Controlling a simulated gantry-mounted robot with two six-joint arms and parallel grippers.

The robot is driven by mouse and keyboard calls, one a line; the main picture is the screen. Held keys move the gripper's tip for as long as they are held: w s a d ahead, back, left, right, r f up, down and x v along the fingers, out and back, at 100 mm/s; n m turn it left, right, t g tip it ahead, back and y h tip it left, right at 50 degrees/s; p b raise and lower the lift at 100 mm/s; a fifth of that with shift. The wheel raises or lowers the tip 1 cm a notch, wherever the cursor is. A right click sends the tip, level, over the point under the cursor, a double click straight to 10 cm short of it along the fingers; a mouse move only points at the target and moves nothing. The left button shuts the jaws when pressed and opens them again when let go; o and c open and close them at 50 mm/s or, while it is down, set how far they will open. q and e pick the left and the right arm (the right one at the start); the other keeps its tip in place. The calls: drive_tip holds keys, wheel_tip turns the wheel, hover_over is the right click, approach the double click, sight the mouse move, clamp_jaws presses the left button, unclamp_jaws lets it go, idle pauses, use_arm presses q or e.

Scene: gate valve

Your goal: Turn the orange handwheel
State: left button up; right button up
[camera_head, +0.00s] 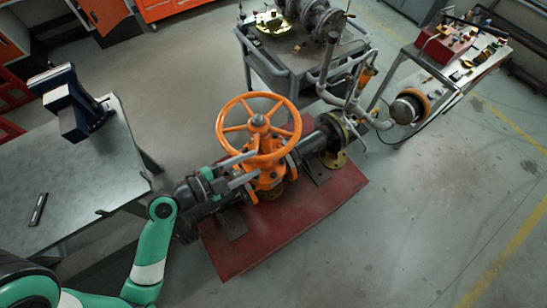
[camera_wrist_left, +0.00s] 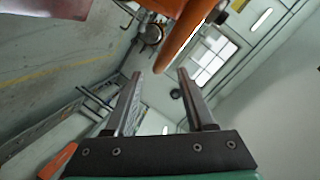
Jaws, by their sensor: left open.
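The orange handwheel (camera_head: 286,110) lies roughly level on top of an orange gate valve (camera_head: 267,178), with spokes running to a grey hub. My left gripper (camera_head: 253,166) reaches in from the left at the near side of the wheel, and its two fingers are apart. In the left wrist view, an orange bar, seemingly the wheel's rim (camera_wrist_left: 188,32), comes down from the top toward the gap between the fingertips of my left gripper (camera_wrist_left: 160,74). I cannot tell whether it touches a finger. My right gripper is not in view.
The valve and its dark pipe (camera_head: 308,147) stand on a red base plate (camera_head: 235,262). A workbench (camera_head: 75,190) with a blue vise (camera_head: 72,103) is at left. A cart with pipework (camera_head: 283,62) stands behind, and another table (camera_head: 480,68) is at right. Open floor lies at lower right.

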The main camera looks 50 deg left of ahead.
sight(274, 154)
use_arm(q)
drive_tip(key=p+x, duration=0.1)
drive_tip(key=x, duration=0.6)
drive_tip(key=shift+w+p, duration=0.2)
drive_tip(key=shift+p, duration=0.2)
drive_tip(key=shift+w+f, duration=0.25)
drive_tip(key=shift+w, duration=0.25)
drive_tip(key=c, duration=0.8)
clamp_jaws()
drive_tip(key=shift+f, duration=0.1)
